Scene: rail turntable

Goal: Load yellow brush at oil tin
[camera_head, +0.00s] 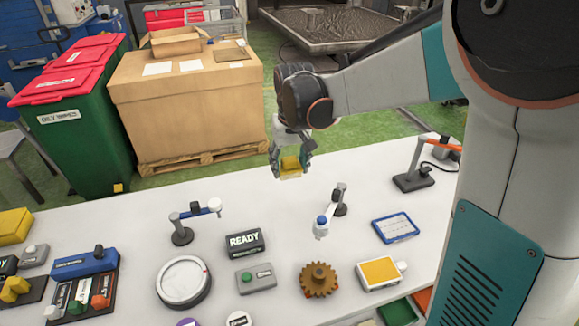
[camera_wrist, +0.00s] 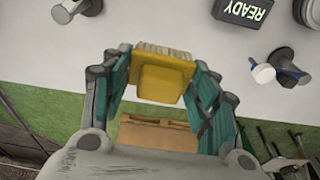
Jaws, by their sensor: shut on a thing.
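My gripper (camera_head: 291,172) is shut on the yellow brush (camera_head: 290,163), above the far edge of the white table. In the wrist view the brush (camera_wrist: 161,84) sits between the two green-grey fingers, its pale bristles at the top of the picture, pointing away from the palm. No thing is clearly readable as the oil tin. A shallow white tray with a yellow inside (camera_head: 381,272) lies on the table at right, well apart from the brush; I cannot tell whether it is the tin.
The white table (camera_head: 240,205) holds a round white disc (camera_head: 184,281), a READY display (camera_head: 244,241), a green-button box (camera_head: 256,278), a brown gear (camera_head: 319,279), small stands (camera_head: 182,232) and a blue-framed card (camera_head: 396,228). A large carton (camera_head: 190,105) and green bin (camera_head: 85,125) stand behind.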

